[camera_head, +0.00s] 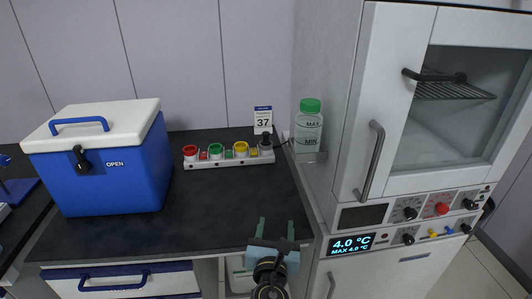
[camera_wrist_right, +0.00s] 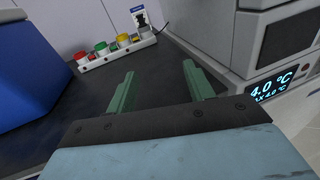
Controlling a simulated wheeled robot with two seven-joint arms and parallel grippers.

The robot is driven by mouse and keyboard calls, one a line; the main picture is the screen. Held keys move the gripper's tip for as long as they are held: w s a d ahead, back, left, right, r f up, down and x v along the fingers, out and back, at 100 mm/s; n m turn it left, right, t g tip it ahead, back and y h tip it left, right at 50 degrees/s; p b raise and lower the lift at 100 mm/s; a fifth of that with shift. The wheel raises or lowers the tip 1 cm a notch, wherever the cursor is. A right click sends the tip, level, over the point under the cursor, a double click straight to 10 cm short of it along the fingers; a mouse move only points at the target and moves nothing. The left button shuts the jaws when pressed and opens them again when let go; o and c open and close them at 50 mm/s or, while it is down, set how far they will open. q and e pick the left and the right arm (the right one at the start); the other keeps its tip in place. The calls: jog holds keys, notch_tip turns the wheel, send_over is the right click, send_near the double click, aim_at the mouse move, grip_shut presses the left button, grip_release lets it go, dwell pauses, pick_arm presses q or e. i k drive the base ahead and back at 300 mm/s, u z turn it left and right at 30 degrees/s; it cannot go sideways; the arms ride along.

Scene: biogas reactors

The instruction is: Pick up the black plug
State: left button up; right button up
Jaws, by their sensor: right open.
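The black plug (camera_head: 266,140) stands at the right end of a white socket strip (camera_head: 215,163) at the back of the dark bench. A dark cable runs from it toward the right. In the right wrist view the strip (camera_wrist_right: 92,64) is at the upper left, and the plug at its far end (camera_wrist_right: 145,33) is small and hard to make out. My right gripper (camera_head: 276,229) is open and empty over the bench's front edge, well in front of the strip. Its two green fingers (camera_wrist_right: 158,70) show apart in the wrist view. My left gripper is not in view.
Red, green and yellow plugs (camera_head: 215,149) share the strip. A blue cooler box (camera_head: 115,172) stands on the left. A green-capped bottle (camera_head: 308,126) and a white cabinet (camera_head: 340,130) are on the right. The bench middle (camera_head: 225,210) is clear.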

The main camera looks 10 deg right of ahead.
aim_at(265, 142)
jog(key=i, duration=1)
